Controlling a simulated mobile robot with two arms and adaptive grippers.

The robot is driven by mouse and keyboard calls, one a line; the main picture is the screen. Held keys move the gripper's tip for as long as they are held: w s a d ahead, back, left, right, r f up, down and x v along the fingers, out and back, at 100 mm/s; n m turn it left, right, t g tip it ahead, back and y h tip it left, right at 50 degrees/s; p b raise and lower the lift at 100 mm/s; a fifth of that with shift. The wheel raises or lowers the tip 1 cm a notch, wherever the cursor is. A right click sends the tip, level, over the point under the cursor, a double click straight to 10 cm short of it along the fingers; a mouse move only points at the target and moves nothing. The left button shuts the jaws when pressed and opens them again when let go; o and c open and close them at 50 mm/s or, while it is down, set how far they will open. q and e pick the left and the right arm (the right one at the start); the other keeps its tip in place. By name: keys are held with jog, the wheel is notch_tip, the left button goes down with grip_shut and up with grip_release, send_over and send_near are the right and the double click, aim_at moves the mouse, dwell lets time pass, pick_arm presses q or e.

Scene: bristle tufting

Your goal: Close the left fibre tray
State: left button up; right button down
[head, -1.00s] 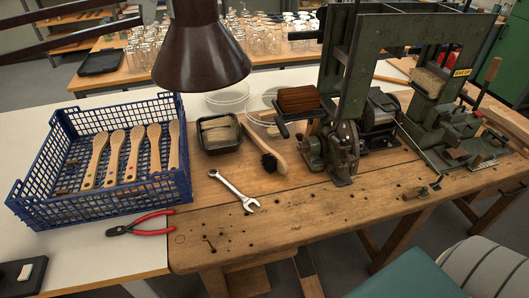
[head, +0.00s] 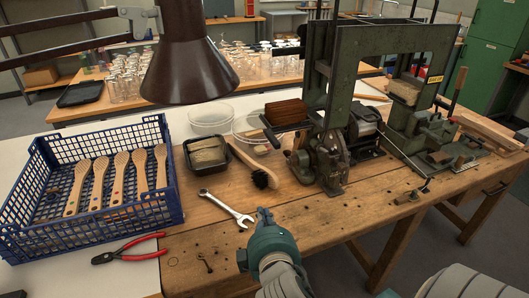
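The green tufting machine (head: 345,85) stands on the wooden bench. A tray of reddish-brown fibre (head: 286,112) juts out at its left side, which I take to be the left fibre tray. It looks pulled out, with a dark bar at its front edge. A second holder with pale fibre (head: 406,92) sits at the machine's right. My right gripper (head: 264,214) is low in the view, over the front of the bench near the wrench, well below and apart from the brown fibre tray. Its fingers are too small and foreshortened to tell open from shut. My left gripper is out of view.
A blue crate (head: 170,219) with several wooden brush handles stands left. A dark lamp shade (head: 187,60) hangs above.

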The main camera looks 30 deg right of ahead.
jog(key=w+r+n+t+h, duration=0.2)
jog(key=w+r+n+t, duration=0.15)
jog(key=r, duration=0.65)
jog(key=w+d+p, duration=0.3)
jog(key=w+d, duration=0.4)
jog(key=d, duration=0.1)
jog(key=shift+w, duration=0.3)
jog(key=shift+r+n, duration=0.1)
jog(key=shift+n, duration=0.15)
jog(key=s+d+p, duration=0.3)
jog(key=d, duration=1.1)
jog(key=shift+s+d+p, duration=0.2)
jog(key=shift+s+p, duration=0.05)
jog(key=shift+p, duration=0.15)
jog(key=shift+w, duration=0.1)
